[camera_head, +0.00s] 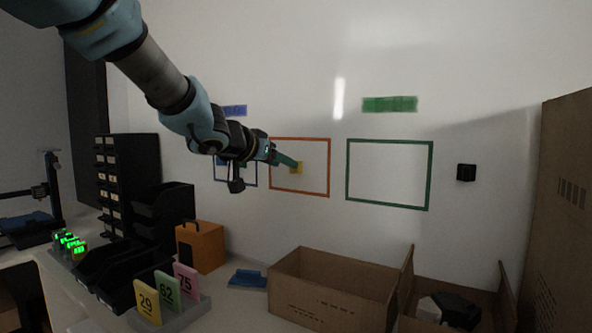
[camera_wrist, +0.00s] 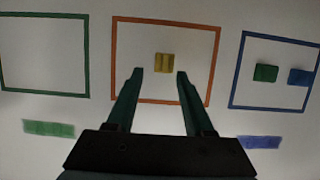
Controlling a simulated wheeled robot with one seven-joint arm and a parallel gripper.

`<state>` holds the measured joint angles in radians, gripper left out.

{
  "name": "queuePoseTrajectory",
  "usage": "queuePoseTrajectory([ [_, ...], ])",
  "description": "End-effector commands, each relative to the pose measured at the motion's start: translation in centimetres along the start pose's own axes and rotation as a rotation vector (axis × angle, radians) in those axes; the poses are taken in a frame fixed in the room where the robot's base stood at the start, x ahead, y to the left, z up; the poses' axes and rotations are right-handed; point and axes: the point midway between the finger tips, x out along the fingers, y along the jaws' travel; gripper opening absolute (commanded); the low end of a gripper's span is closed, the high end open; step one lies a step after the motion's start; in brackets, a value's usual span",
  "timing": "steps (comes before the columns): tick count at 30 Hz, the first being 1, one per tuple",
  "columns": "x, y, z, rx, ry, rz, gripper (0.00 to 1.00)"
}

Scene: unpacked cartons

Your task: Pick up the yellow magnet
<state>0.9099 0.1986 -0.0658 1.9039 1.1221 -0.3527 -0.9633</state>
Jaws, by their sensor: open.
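The yellow magnet (camera_wrist: 164,63) is on the white wall, inside the orange frame (camera_wrist: 114,50). In the head view the magnet (camera_head: 296,168) shows as a small yellow patch in the left part of the orange frame (camera_head: 329,170), partly behind my gripper. My gripper (camera_wrist: 159,72) is open, with its two green fingers pointing at the wall on either side of the magnet's near edge in the wrist view. Nothing is visible between the fingertips in contact. In the head view my gripper (camera_head: 293,164) reaches toward the wall; the exact gap to the magnet cannot be told.
A blue frame (camera_wrist: 235,70) holds a green magnet (camera_wrist: 265,73) and a blue magnet (camera_wrist: 299,77). The green frame (camera_head: 430,175) is empty. A black block (camera_head: 466,172) is on the wall at right. Below stand open cartons (camera_head: 320,305), an orange box (camera_head: 205,248) and black bins (camera_head: 128,165).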

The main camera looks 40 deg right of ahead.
Motion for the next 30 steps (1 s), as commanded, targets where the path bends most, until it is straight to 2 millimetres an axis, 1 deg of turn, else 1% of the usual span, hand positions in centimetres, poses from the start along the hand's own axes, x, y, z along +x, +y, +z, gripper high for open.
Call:
queuePoseTrajectory([
  [5, 1.2, -0.1, 0.0, -0.001, -0.001, 0.0, 0.53],
  [13, 5.0, -0.5, 0.0, 0.001, -0.002, -0.001, 0.53],
  [17, 5.8, -0.6, -0.1, 0.0, -0.001, -0.003, 0.53],
  [23, 5.8, -0.6, -0.1, 0.0, -0.001, -0.003, 0.53],
  [30, 5.8, -0.6, -0.1, 0.0, -0.001, -0.003, 0.27],
])
